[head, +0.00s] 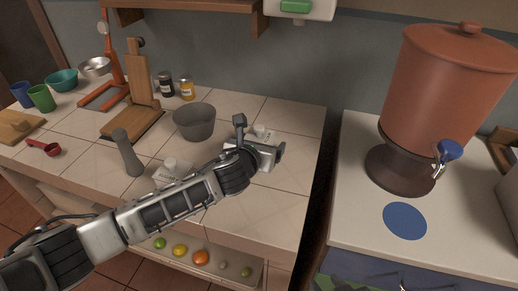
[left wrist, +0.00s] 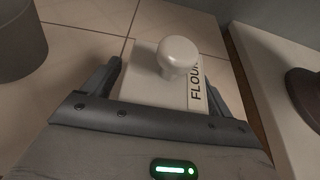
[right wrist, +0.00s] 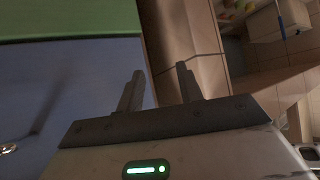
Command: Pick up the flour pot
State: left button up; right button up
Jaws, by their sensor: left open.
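My right gripper (right wrist: 158,82) is open and empty, outside the head view.
A similar white pot (head: 170,164) stands behind my left forearm. A grey bowl (head: 194,122) and a grey pestle-like object (head: 127,154) are to the left. A gap separates the tiled counter from the right counter (head: 350,215) with a clay water dispenser (head: 440,90).

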pick_arm(q)
jog(key=c, duration=1.2)
jog(key=shift+c, duration=0.2)
jog(key=shift+r, duration=0.2)
